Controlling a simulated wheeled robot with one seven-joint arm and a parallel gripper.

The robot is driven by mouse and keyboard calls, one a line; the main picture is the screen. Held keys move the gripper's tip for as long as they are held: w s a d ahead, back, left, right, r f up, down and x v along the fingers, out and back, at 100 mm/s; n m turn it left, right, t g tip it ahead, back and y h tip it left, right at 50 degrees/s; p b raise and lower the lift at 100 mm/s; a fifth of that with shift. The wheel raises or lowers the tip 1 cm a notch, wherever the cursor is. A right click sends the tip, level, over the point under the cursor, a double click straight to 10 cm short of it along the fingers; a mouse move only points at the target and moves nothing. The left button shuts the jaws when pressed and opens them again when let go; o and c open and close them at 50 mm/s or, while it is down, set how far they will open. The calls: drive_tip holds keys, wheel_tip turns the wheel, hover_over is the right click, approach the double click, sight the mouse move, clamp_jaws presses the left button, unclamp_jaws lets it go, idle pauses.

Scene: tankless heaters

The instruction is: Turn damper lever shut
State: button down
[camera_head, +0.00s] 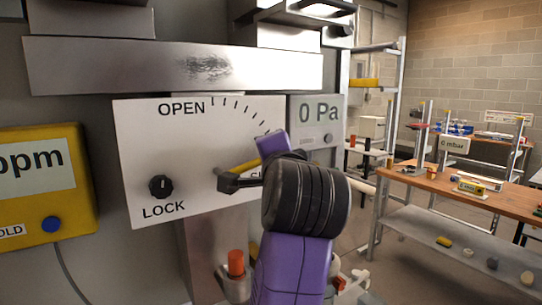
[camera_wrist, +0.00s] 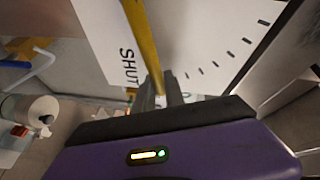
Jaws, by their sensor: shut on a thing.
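The yellow damper lever (camera_head: 242,166) sits on a white dial panel (camera_head: 150,130) marked OPEN at the top, with an arc of ticks running down to a partly hidden label at the right. In the wrist view the lever (camera_wrist: 143,45) runs from the top edge down into my gripper (camera_wrist: 160,88), beside the word SHUT. My gripper (camera_head: 262,161) is shut on the lever; in the head view my wrist hides the lever's outer end.
A black LOCK knob (camera_head: 160,186) is at the panel's lower left. A yellow ppm meter (camera_head: 85,205) is at the left, and a 0 Pa display (camera_head: 318,113) is right of the panel. A metal duct (camera_head: 180,68) crosses above. A workbench (camera_head: 470,192) stands at the right.

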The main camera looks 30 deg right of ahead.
drive_tip(key=c, duration=1.4)
unclamp_jaws()
drive_tip(key=b+v, duration=0.1)
drive_tip(key=v, duration=0.6)
drive_tip(key=shift+s, duration=0.4)
drive_tip(key=shift+a, duration=0.1)
